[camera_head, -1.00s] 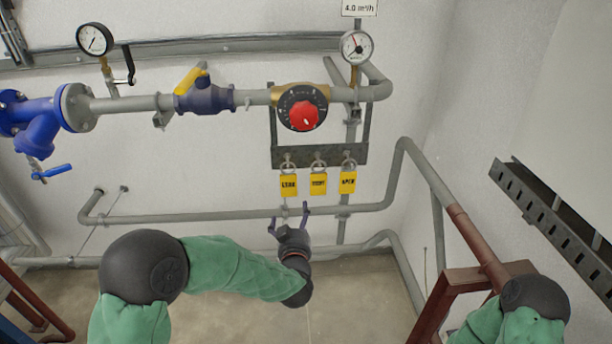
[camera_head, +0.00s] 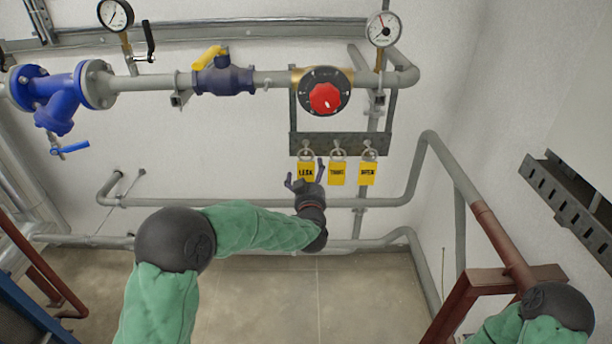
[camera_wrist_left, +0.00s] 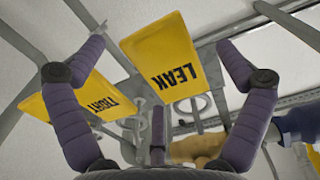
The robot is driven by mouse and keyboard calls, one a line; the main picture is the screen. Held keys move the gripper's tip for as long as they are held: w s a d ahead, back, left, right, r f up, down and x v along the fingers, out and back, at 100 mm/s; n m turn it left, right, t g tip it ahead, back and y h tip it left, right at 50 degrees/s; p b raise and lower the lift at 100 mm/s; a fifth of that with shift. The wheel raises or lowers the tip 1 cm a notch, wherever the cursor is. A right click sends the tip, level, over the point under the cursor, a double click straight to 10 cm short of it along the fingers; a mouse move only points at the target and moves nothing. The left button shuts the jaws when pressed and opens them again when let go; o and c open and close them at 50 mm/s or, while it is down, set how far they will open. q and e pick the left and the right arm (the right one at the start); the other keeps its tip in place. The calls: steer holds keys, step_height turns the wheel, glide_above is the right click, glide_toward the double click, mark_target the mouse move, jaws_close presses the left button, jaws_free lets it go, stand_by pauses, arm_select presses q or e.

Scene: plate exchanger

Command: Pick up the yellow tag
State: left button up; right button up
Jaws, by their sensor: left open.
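Three yellow tags hang in a row on rings from a grey bracket: the LEAK tag (camera_head: 306,173) at left, a middle tag (camera_head: 337,174) and a right tag (camera_head: 367,174). My left gripper (camera_head: 305,175) is open and empty at the LEAK tag's lower part, fingers pointing up. In the left wrist view the LEAK tag (camera_wrist_left: 167,62) shows between the spread purple fingers of the gripper (camera_wrist_left: 160,50); I cannot tell whether they touch it. The middle tag, reading TIGHT (camera_wrist_left: 75,85), shows partly behind the left finger there. My right gripper is out of view.
The bracket (camera_head: 341,145) hangs below a dial with a red knob (camera_head: 326,98) on the upper pipe. A horizontal grey pipe (camera_head: 240,203) runs below the tags. A brown frame (camera_head: 475,285) stands at lower right.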

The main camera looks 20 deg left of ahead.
arm_select(q)
steer(key=shift+x, duration=0.8)
steer(key=shift+c, duration=0.3)
steer(key=c, duration=1.2)
steer(key=shift+o, duration=0.2)
steer(key=shift+r, duration=0.1)
